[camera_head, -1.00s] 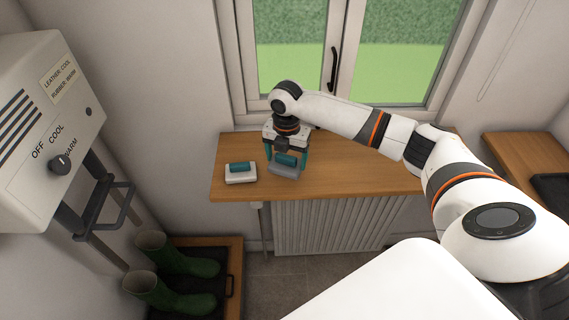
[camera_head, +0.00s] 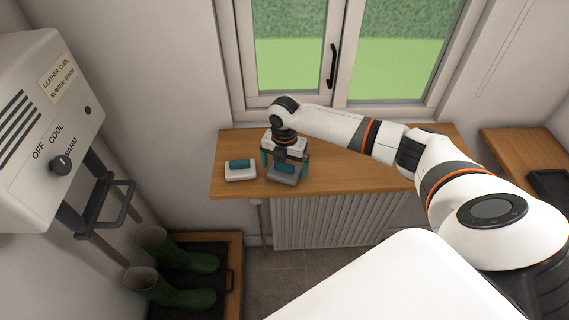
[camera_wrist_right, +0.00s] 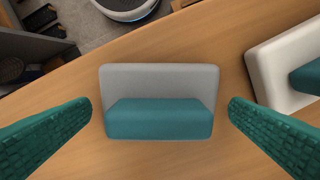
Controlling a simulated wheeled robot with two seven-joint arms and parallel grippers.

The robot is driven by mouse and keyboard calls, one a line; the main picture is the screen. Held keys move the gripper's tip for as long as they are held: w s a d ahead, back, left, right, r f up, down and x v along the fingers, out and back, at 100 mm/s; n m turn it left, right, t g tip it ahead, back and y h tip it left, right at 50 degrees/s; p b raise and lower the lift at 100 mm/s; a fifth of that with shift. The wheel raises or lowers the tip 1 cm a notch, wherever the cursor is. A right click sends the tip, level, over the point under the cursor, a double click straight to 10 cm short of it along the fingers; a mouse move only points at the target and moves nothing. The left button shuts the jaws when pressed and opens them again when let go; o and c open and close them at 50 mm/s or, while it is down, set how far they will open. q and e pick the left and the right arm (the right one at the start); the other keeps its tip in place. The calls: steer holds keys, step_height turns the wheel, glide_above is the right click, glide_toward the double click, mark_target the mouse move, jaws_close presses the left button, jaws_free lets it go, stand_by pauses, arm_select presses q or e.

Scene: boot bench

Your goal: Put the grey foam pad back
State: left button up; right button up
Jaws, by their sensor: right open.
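The grey foam pad (camera_head: 284,178) with a teal grip lies on the wooden window shelf (camera_head: 345,178). It also shows in the right wrist view (camera_wrist_right: 160,85), centred between the teal fingers. My right gripper (camera_head: 284,166) is open over the pad, a finger on each side with a gap to it. In the right wrist view the fingers (camera_wrist_right: 160,120) are apart and touch nothing. A white pad (camera_head: 240,172) with a teal grip lies just left of the grey one; it also shows in the right wrist view (camera_wrist_right: 290,70). My left gripper is not in view.
A wall dryer (camera_head: 50,125) with an OFF, COOL, WARM knob hangs at the left. A radiator (camera_head: 330,220) is under the shelf. The shelf right of the pad is clear, below my arm.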

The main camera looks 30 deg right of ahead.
steer(key=shift+r, duration=0.1)
step_height(320, 180, up, 12)
steer(key=b, duration=0.3)
steer(key=shift+b, duration=0.35)
